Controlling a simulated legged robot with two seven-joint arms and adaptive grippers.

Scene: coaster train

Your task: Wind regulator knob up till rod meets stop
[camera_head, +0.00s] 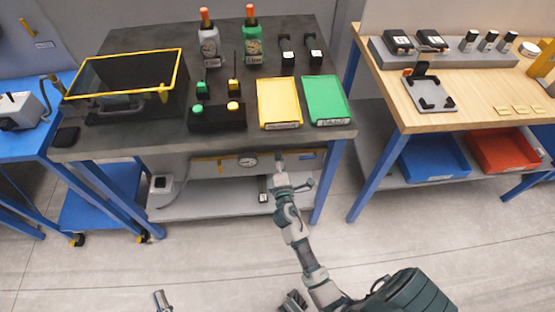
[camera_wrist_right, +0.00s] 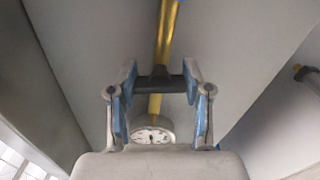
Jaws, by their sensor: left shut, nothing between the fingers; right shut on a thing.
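My right arm reaches under the dark workbench, and its gripper (camera_head: 280,166) is at the yellow pipe line below the bench top. In the right wrist view, the two blue-padded fingers (camera_wrist_right: 159,105) stand either side of a black bar-shaped part on the yellow pipe, which looks like the regulator knob (camera_wrist_right: 160,80). The gripper is shut on it. A round white gauge (camera_wrist_right: 153,131) sits behind the fingers; it also shows in the head view (camera_head: 248,161). I cannot make out the rod or the stop. My left gripper (camera_head: 161,300) is shut and empty, low over the floor.
The dark bench top (camera_head: 140,142) overhangs my right gripper. A lower shelf (camera_head: 215,203) and blue legs (camera_head: 328,180) surround it. The floor in front is clear.

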